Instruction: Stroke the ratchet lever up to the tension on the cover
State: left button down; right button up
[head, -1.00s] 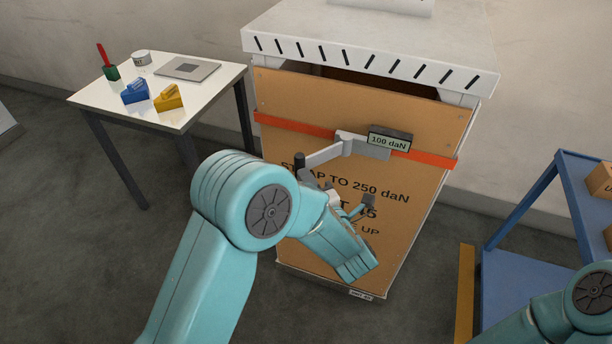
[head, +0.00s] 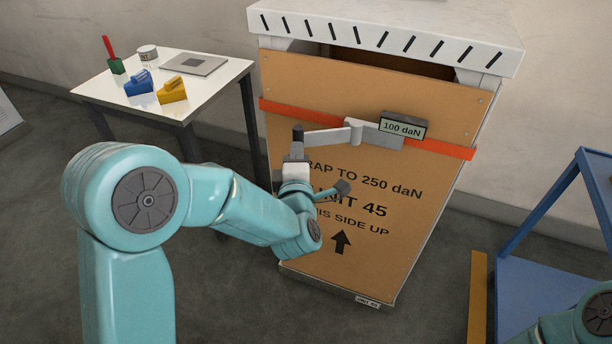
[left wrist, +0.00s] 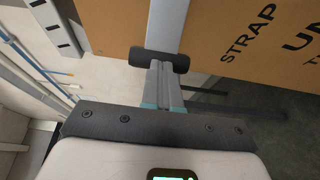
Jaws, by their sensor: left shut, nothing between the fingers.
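The brown cover (head: 345,255) is a board marked "STRAP TO 250 daN", with an orange strap (head: 275,106) across it. The ratchet (head: 375,134) sits on the strap beside a display (head: 403,128) reading 100 daN. Its grey lever (head: 325,138) points left and slightly down, ending in a dark grip (head: 298,132). My left gripper (head: 295,157) is shut and empty just below the grip. In the left wrist view, the closed fingers (left wrist: 164,80) meet or nearly meet the dark grip (left wrist: 151,59); I cannot tell if they touch. My right gripper is out of view.
A white table (head: 207,92) at left holds a blue block (head: 138,85), a yellow block (head: 172,91), a grey plate (head: 195,65), a tin (head: 147,53) and a red-handled green item (head: 114,60). A blue cart (head: 545,280) stands at right. Floor between table and cover is clear.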

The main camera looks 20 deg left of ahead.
pick_arm(q)
jog(key=w+a+m+h+b, duration=0.1)
jog(key=b, duration=0.1)
jog(key=w+a+m+h+b, duration=0.1)
jog(key=w+h+b, duration=0.1)
jog(key=w+a+m+t+h+b, duration=0.1)
jog(key=b, duration=0.2)
jog(key=shift+w+a+r+h, duration=0.2)
jog(key=shift+w+a+h, duration=0.05)
jog(key=shift+h, duration=0.05)
jog(key=shift+r, duration=0.1)
dwell(0.3)
